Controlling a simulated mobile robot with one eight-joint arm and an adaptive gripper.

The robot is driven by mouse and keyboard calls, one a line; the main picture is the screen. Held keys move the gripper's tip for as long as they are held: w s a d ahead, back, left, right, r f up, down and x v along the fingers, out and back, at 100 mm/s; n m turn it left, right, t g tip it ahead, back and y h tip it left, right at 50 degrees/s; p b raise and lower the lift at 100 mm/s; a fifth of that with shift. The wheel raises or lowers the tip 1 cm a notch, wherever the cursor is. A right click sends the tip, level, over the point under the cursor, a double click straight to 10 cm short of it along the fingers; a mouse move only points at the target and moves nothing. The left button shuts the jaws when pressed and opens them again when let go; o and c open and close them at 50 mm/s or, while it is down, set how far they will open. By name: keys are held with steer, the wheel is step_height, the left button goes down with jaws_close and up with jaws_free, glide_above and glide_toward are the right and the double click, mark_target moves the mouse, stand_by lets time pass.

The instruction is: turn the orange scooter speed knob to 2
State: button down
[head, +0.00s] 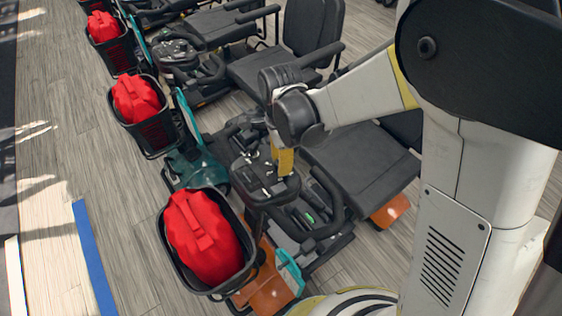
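The orange scooter (267,292) is the nearest in the row, with orange panels at its front and beside its dark seat. Its black control console (258,172) carries several small light-coloured controls and markings. The speed knob cannot be made out at this size, and my gripper may cover it. My gripper (284,165) points down at the right part of the console, with a yellow part at its lower end. Its fingertips are too small and hidden to show whether they are open or shut, or touch the console.
A black basket (215,292) with a red bag (203,236) is on the scooter's front. A teal scooter (192,165) with another red bag stands just beyond, and more scooters follow. Bare wood-look floor (75,140) with a blue strip (92,255) lies to the left.

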steer(key=n, duration=0.4)
steer(key=shift+n+t, duration=0.3)
steer(key=n, duration=0.4)
steer(key=shift+y+b, duration=0.4)
steer(key=n, duration=0.5)
steer(key=shift+y, duration=0.3)
steer(key=n, duration=0.3)
steer(key=shift+a+n+b, duration=0.1)
steer(key=shift+n+b, duration=0.2)
steer(key=n+y, duration=0.1)
steer(key=n, duration=0.3)
steer(key=shift+n, duration=0.3)
steer(key=n, duration=0.3)
steer(key=shift+a+n+b, duration=0.1)
steer(key=shift+n+b, duration=0.2)
steer(key=n, duration=0.4)
steer(key=shift+g, duration=0.4)
steer(key=shift+s+n+g+y, duration=0.1)
steer(key=shift+n+g+y, duration=0.2)
steer(key=shift+n, duration=1.7)
